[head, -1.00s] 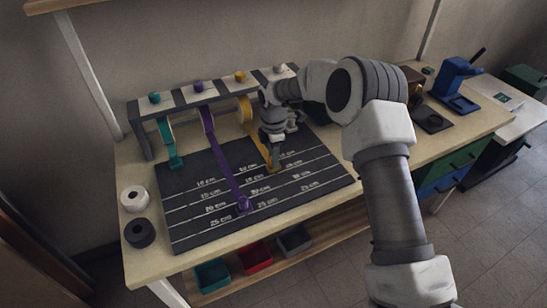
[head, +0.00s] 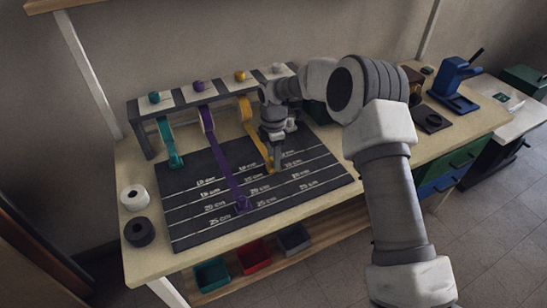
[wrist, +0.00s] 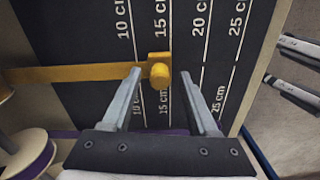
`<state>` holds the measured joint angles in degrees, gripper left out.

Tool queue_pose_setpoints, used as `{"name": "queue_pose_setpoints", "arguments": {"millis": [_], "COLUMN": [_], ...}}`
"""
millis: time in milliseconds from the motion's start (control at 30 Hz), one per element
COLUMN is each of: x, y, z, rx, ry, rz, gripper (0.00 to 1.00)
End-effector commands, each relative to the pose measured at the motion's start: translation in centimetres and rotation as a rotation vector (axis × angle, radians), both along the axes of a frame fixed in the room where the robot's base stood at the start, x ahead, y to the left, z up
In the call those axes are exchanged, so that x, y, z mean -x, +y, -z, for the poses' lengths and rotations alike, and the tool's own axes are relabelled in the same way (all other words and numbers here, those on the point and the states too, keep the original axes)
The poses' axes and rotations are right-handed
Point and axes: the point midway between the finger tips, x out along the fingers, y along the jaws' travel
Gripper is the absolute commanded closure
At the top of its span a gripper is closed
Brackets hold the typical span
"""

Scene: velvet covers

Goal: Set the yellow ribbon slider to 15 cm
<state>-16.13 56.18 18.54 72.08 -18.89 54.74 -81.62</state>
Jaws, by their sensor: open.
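The yellow ribbon (head: 247,122) runs from its spool under the rack onto the dark board. In the wrist view the ribbon (wrist: 75,73) comes in from the left and ends in a yellow slider with a round knob (wrist: 159,74). The slider lies over the column of the upper 15 cm label, its right edge close to the white line just right of that label. My gripper (wrist: 162,76) is open, with one fingertip on each side of the knob and visible gaps. In the head view my gripper (head: 276,163) is low over the slider, partly hiding it.
The purple ribbon (head: 224,165) reaches far down the board (head: 300,190) to the left; the teal ribbon (head: 168,143) is short. White and black rolls (head: 138,232) stand at the left table edge. Bins (head: 253,255) sit below. The board's right side is clear.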

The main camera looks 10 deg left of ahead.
Motion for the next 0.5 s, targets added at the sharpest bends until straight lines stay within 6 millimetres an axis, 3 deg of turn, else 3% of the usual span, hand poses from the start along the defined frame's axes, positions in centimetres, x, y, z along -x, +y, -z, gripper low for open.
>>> {"name": "queue_pose_setpoints", "arguments": {"millis": [167,500], "x": [-0.1,-0.1], "y": [0.0,0.1], "z": [-3.3,-11.7], "rx": [-0.003,-0.003], "ry": [-0.005,-0.005], "rz": [0.0,0.0], "gripper": [0.4,0.4]}}
